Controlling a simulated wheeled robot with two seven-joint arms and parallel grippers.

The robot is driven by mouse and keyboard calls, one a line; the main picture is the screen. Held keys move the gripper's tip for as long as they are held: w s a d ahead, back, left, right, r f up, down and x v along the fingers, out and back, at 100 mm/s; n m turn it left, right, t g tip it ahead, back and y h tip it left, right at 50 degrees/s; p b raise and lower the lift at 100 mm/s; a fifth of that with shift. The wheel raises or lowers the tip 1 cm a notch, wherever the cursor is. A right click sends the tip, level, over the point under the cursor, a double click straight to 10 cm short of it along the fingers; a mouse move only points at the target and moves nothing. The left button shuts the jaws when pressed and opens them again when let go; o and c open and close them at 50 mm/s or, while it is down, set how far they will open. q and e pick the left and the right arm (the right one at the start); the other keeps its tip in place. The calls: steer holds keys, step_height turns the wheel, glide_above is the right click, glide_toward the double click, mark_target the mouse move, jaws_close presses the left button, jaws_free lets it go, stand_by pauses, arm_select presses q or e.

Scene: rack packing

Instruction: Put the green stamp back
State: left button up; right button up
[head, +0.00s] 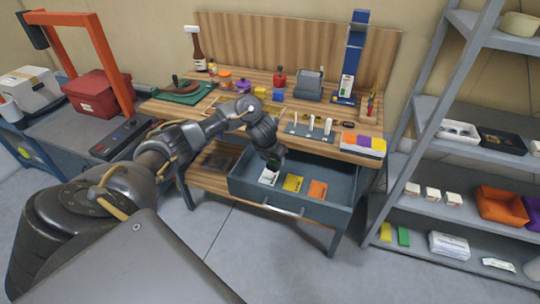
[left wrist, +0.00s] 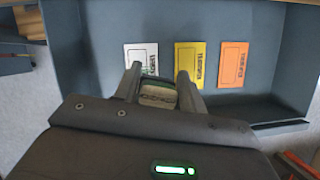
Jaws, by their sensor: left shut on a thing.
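My left gripper (head: 274,158) is over the left part of the open grey drawer (head: 310,208). It is shut on a small block, which I take to be the green stamp (left wrist: 158,95). In the left wrist view the block sits between the two fingers, with a pale, greenish face and dark marks. In the drawer lie a white card (left wrist: 141,58), a yellow card (left wrist: 197,65) and an orange card (left wrist: 233,65). The held block is above the drawer floor, near the white card; whether it touches cannot be told. My right gripper is not in view.
The wooden workbench (head: 225,105) above the drawer holds a dark rack (head: 297,131) with several white upright pieces, and various small items. A grey shelf unit (head: 440,172) stands at the right. A red box (head: 97,92) sits at the left. The drawer's front floor is clear.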

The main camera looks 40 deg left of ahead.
arm_select(q)
steer(key=s+d+r+m+g+h+p, duration=0.25)
steer(key=s+d+m+h, duration=0.2)
steer(key=d+m, duration=0.85)
steer(key=s+d+f+m+g+b, duration=0.1)
steer(key=s+d+m+g+b, duration=0.1)
steer(key=s+d+m, duration=0.2)
steer(key=s+d+m+g+b, duration=0.1)
steer(key=s+d+m, duration=0.3)
steer(key=s+m, duration=0.5)
steer(key=shift+s+f+m+g+b, duration=0.3)
steer(key=shift+s+f+g+b, duration=0.1)
steer(key=shift+s+g, duration=0.5)
